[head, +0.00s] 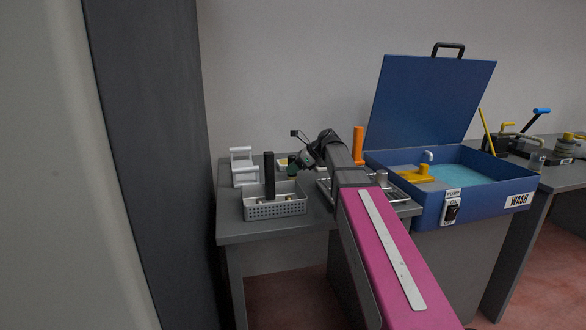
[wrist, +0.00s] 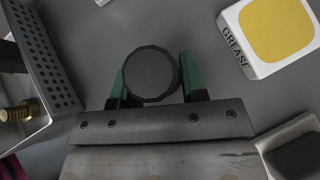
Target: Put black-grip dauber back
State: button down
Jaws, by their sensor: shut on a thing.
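My gripper (wrist: 151,85) has green fingers shut on a dark round thing, which I take to be the black-grip dauber (wrist: 152,73). Only its round end shows in the wrist view, between the fingers; its lower part is hidden. In the head view my gripper (head: 296,165) is low over the grey bench, just right of a perforated metal tray (head: 276,209); the held dauber cannot be made out there. A white tin marked GREASE with a yellow face (wrist: 278,32) lies to the upper right in the wrist view.
A tall black upright thing (head: 269,174) stands in the tray. Pale holders (head: 241,164) stand behind it. An orange upright (head: 358,145) stands by the blue WASH basin (head: 480,209), whose lid is open. A pale block with a dark top (wrist: 296,153) is near my gripper.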

jog(key=shift+f, duration=0.1)
jog(key=c, duration=0.6)
grip_release()
jog(key=shift+c, duration=0.2)
jog(key=shift+r, duration=0.2)
jog(key=v, duration=1.2)
jog(key=shift+s+f, duration=0.1)
